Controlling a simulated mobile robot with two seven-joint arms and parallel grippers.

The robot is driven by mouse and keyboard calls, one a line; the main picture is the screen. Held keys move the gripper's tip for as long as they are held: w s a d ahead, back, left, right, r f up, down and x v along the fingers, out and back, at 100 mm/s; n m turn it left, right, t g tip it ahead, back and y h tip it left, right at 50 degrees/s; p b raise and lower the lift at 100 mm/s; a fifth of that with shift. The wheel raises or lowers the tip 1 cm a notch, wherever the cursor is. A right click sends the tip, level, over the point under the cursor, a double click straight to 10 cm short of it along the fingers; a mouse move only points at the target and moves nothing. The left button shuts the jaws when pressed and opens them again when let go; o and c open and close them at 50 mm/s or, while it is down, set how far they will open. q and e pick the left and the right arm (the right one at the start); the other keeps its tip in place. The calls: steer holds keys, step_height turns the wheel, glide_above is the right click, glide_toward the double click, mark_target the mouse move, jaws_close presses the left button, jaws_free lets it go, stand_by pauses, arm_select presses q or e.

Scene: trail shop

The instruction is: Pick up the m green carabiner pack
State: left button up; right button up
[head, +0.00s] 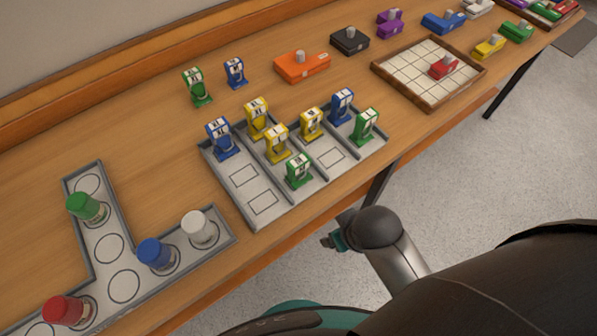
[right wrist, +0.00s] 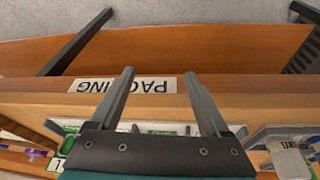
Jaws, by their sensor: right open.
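Three green carabiner packs stand upright in the head view. One (head: 197,88) is on the bare table at the back left, one (head: 299,171) is at the front of the grey compartment tray (head: 262,221), and one (head: 366,127) is at the tray's right end. Their size letters are too small to read surely. My right gripper (head: 330,241) is off the table's front edge, below the tray and apart from all packs. In the right wrist view it (right wrist: 157,75) is open, with nothing between its fingers. My left gripper is out of view.
Blue packs (head: 219,139) and yellow packs (head: 277,143) share the tray closely with the green ones. A wooden grid tray (head: 430,106) is at right. A label (right wrist: 122,84) is on the table's edge.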

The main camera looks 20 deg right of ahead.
steer(key=w+a+r+n+t+y, duration=0.1)
steer(key=w+a+r+n+t, duration=0.1)
steer(key=w+r+t, duration=0.6)
steer(key=w+a+r+n+t, duration=0.1)
steer(key=w+a+r+t, duration=0.15)
steer(key=w+r, duration=0.7)
steer(key=w+a+r+n+t+y, duration=0.1)
steer(key=w+a+r+n+t, duration=0.2)
steer(key=r, duration=1.1)
steer(key=s+a+r+n+t+y, duration=0.2)
steer(key=a+r+n+y, duration=0.6)
steer(key=a+r+y, duration=0.15)
steer(key=s+a+n+g+y, duration=0.6)
steer(key=a+n+g+y, duration=0.25)
steer(key=n+g, duration=0.4)
steer(key=n+g+h, duration=0.7)
steer(key=n+h, duration=0.5)
steer(key=h, duration=0.8)
glide_toward(299, 159)
steer(key=shift+m, duration=0.25)
step_height(299, 159, down, 8)
steer(key=shift+s+r+b, duration=0.1)
steer(key=shift+s+b, duration=0.05)
steer(key=shift+b, duration=0.35)
steer(key=shift+s+a+f+b, duration=0.1)
steer(key=shift+f+b, duration=0.1)
steer(key=shift+f, duration=1.35)
steer(key=shift+s+a+f+b, duration=0.1)
steer(key=shift+f+b, duration=0.1)
steer(key=shift+f, duration=1.4)
